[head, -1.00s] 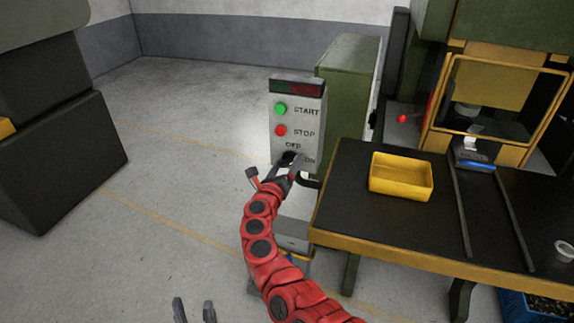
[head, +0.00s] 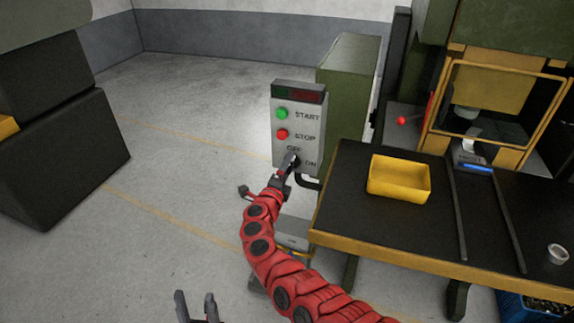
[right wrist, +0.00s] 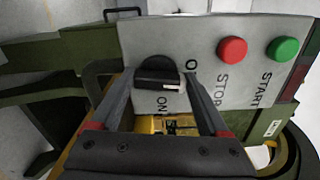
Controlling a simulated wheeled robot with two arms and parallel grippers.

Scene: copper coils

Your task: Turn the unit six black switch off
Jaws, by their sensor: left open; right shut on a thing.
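The black switch (right wrist: 158,72) is a round knob with a bar handle, low on a grey control panel (head: 312,115), by the OFF and ON labels. In the right wrist view its white mark is at the handle's end toward the partly hidden OFF label. My right gripper (head: 290,163) is at the switch, its fingers (right wrist: 160,100) on either side of the handle and shut on it. The fingers hide most of the switch in the head view. My left gripper (head: 195,294) is open and empty at the bottom edge. No unit number is readable.
Above the switch are a red STOP button (head: 282,134) and a green START button (head: 282,113). A dark table (head: 370,218) with a yellow bin (head: 398,190) stands close on the right.

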